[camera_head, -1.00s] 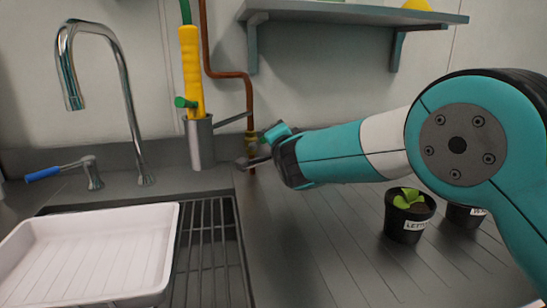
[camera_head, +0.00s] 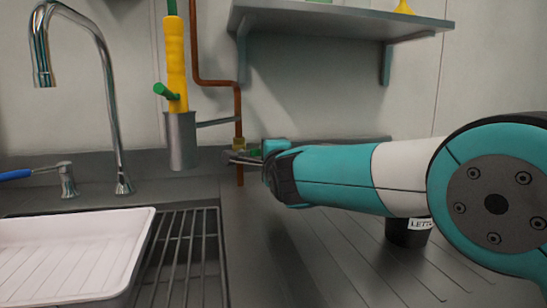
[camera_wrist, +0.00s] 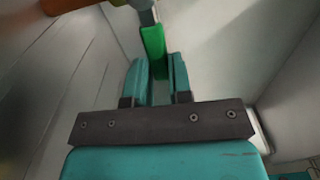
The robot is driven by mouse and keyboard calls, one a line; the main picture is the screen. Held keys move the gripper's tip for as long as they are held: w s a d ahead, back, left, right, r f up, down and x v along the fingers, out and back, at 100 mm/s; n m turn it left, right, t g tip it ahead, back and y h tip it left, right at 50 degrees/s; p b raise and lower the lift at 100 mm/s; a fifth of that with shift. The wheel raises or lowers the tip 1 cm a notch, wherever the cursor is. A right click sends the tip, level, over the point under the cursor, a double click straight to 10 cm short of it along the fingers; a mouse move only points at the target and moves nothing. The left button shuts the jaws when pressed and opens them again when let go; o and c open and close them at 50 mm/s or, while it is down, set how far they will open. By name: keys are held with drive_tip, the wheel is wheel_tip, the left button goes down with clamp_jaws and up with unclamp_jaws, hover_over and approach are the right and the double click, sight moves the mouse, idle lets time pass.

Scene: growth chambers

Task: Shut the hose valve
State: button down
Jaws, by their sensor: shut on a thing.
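The hose valve sits low on the copper pipe at the back wall, with a brass body (camera_head: 238,144). Its green handle (camera_wrist: 153,40) shows in the wrist view, reaching between my two teal fingers. My gripper (camera_wrist: 157,65) is shut on this handle. In the head view my gripper (camera_head: 257,153) is at the valve, coming from the right, and a little green shows there. The fingers partly hide the handle, so its exact angle is hard to tell.
A yellow spray wand (camera_head: 175,65) stands in a grey holder (camera_head: 181,141) left of the pipe. A tap (camera_head: 112,100) and white tray (camera_head: 75,255) are further left, beside a rack (camera_head: 190,255). A shelf (camera_head: 340,22) hangs above. A black pot (camera_head: 408,232) is partly behind my arm.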

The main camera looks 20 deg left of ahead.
drive_tip(key=shift+s+f, duration=0.1)
drive_tip(key=shift+f, duration=0.1)
drive_tip(key=c, duration=1.4)
unclamp_jaws()
drive_tip(key=shift+o, duration=0.5)
drive_tip(key=shift+r, duration=0.1)
drive_tip(key=b+v, duration=0.2)
drive_tip(key=v, duration=1.5)
drive_tip(key=shift+s+d, duration=0.1)
drive_tip(key=shift+s, duration=0.1)
drive_tip(key=shift+r, duration=0.15)
